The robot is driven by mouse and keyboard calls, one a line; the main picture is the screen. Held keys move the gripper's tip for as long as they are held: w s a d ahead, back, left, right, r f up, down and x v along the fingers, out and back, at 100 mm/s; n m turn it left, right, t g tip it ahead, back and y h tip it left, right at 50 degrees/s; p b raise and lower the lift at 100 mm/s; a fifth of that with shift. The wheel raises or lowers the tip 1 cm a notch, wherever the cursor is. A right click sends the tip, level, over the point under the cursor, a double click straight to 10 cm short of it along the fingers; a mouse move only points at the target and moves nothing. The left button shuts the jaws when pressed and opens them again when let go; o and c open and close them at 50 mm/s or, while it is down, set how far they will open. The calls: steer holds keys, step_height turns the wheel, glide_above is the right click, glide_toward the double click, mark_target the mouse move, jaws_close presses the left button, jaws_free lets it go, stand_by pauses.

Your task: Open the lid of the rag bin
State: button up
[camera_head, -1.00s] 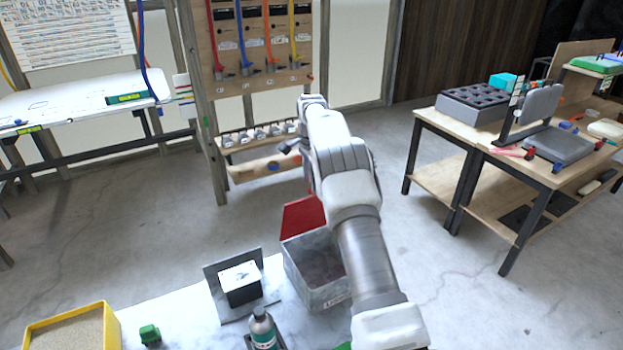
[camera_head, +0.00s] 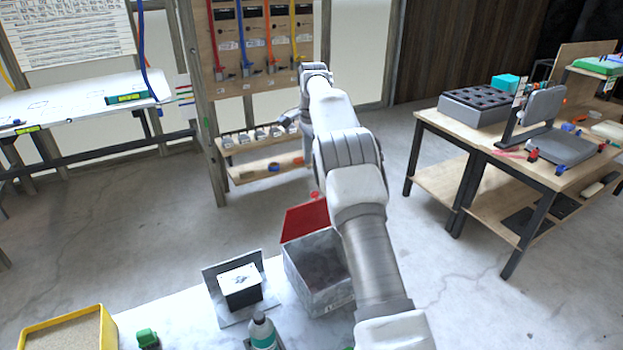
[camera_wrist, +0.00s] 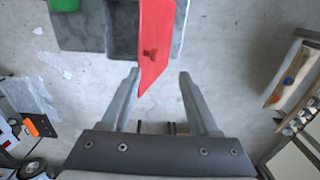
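The rag bin is a grey box (camera_head: 318,288) with an open top at the front of the white table. Its red lid (camera_head: 303,221) stands raised at the bin's far side, and the dark inside shows. A small red knob (camera_head: 314,196) shows at the lid's upper edge. In the wrist view the red lid (camera_wrist: 156,25) reaches down from the top with its knob facing the camera, beside the bin's dark opening (camera_wrist: 122,30). My gripper (camera_wrist: 158,78) is open, its fingers wide apart. The lid's lower corner shows near the left finger; contact cannot be told.
A black-and-white box (camera_head: 240,290) on a grey stand and a bottle (camera_head: 262,332) are left of the bin. A yellow sand tray (camera_head: 68,330) and a green block (camera_head: 147,339) are farther left. A wooden rack (camera_head: 265,172) stands beyond; a workbench (camera_head: 480,150) is right.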

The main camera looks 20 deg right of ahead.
steer(key=shift+s+d+r, duration=0.1)
steer(key=shift+r, duration=1.7)
steer(key=shift+c, duration=0.2)
steer(key=shift+s+f, duration=0.1)
steer(key=shift+f, duration=0.1)
steer(key=c, duration=0.5)
steer(key=b, duration=0.1)
steer(key=f+y+b, duration=0.1)
steer(key=b, duration=0.1)
steer(key=shift+s+f+m+t+y, duration=0.15)
steer(key=shift+s+m+t+y, duration=0.15)
steer(key=shift+t, duration=0.1)
jaws_close()
steer(key=s+d+f+m+t+y+b, duration=0.1)
steer(key=s+d+f+m+t+b, duration=0.1)
steer(key=s+f+m+t+b, duration=0.65)
steer(key=s+d+f+m+t+b, duration=0.35)
steer(key=s+m+b, duration=0.55)
steer(key=b, duration=0.8)
glide_toward(320, 206)
step_height(320, 206, down, 4)
steer(key=w, duration=0.2)
steer(key=shift+w+a+r+p, duration=0.3)
steer(key=shift+w+r, duration=0.2)
steer(key=shift+w, duration=0.25)
steer(key=shift+w+a+r+p, duration=0.25)
steer(key=shift+w+r, duration=0.25)
steer(key=shift+w, duration=0.3)
